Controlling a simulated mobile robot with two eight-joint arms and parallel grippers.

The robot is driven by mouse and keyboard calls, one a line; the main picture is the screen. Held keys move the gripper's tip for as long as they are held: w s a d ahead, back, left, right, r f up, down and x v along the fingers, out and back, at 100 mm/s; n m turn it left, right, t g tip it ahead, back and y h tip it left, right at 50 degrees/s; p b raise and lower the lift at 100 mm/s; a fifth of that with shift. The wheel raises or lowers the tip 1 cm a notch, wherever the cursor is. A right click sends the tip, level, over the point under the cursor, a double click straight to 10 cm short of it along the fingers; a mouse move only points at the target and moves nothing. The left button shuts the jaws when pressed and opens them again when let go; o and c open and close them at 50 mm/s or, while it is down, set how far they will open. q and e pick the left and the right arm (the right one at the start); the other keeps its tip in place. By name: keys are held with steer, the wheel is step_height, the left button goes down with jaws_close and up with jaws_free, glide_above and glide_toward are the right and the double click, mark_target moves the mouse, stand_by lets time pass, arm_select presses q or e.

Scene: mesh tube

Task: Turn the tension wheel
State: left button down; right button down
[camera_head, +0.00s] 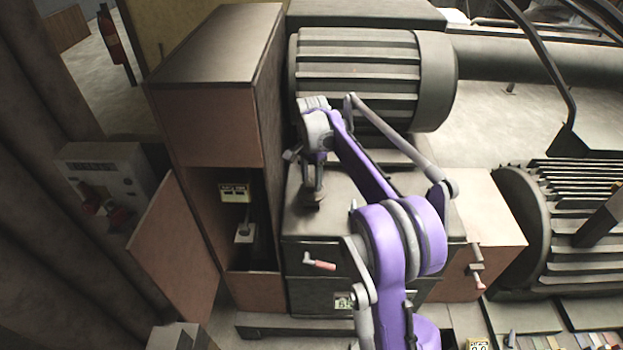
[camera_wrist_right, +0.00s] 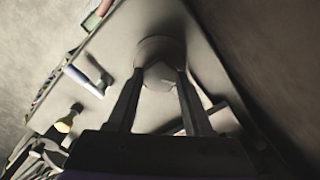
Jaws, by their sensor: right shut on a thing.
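My right arm reaches up across the head view, and its right gripper (camera_head: 314,192) points down at the top of a grey machine housing (camera_head: 345,212). In the right wrist view, the two dark fingers of the right gripper (camera_wrist_right: 160,80) stand on either side of a small grey rounded part (camera_wrist_right: 160,52), which appears to be the tension wheel. The fingers are shut on it. The gripper hides most of this part in the head view. My left gripper is not in view.
A large ribbed drum (camera_head: 365,75) stands behind the housing. A tall cabinet (camera_head: 215,120) with an open door (camera_head: 175,245) is close on the left. A red-handled crank (camera_head: 320,264) sticks out of the housing front. A second ribbed drum (camera_head: 570,235) is at the right.

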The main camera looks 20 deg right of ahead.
mark_target(311, 183)
steer(key=shift+c, duration=1.5)
jaws_free()
steer(key=shift+r, duration=0.1)
step_height(311, 183, up, 11)
steer(key=shift+p, duration=0.45)
